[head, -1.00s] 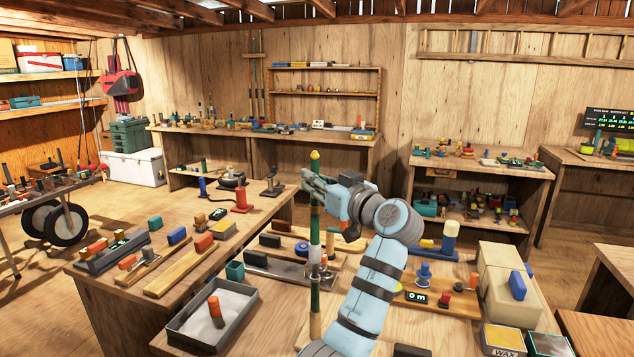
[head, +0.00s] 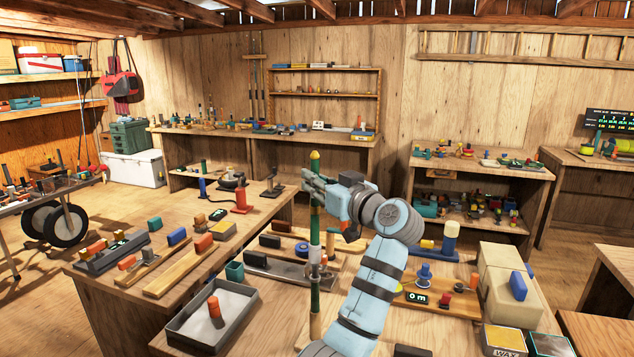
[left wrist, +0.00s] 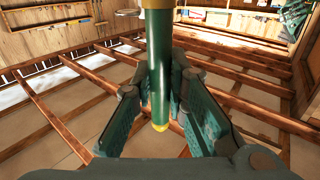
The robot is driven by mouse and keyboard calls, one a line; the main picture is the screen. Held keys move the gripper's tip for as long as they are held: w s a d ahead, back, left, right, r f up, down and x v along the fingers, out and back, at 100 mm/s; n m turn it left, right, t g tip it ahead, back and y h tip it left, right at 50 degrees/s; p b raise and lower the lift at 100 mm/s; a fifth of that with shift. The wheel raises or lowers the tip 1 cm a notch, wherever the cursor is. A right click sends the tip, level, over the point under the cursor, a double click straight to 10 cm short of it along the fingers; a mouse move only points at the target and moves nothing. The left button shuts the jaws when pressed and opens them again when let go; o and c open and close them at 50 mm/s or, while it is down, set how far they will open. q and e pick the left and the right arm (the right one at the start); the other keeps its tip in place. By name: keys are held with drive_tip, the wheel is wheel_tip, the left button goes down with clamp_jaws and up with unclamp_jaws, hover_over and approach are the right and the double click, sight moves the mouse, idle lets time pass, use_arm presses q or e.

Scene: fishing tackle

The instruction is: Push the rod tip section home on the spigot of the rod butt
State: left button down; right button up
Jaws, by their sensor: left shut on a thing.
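The rod tip section (head: 315,222) is a green upright rod with a yellow top end. My left gripper (head: 315,188) is shut on it just below that end. In the left wrist view the tip section (left wrist: 160,75) lies between the two green fingers, its yellow end showing. Directly below, in line with it, stands the rod butt (head: 315,300), green with a tan lower part. Pale and metallic bands show where the two sections meet. The spigot is not clearly visible, and I cannot tell whether a gap is left there. My right gripper is not in view.
A grey tray (head: 174,334) with an orange-handled piece stands left of the rod.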

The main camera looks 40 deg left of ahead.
use_arm(q)
drive_tip(key=shift+f+b, duration=1.8)
drive_tip(key=shift+f, duration=0.45)
drive_tip(key=c, duration=1.5)
unclamp_jaws()
drive_tip(key=shift+d, duration=0.1)
approach(317, 202)
drive_tip(key=shift+v, duration=0.85)
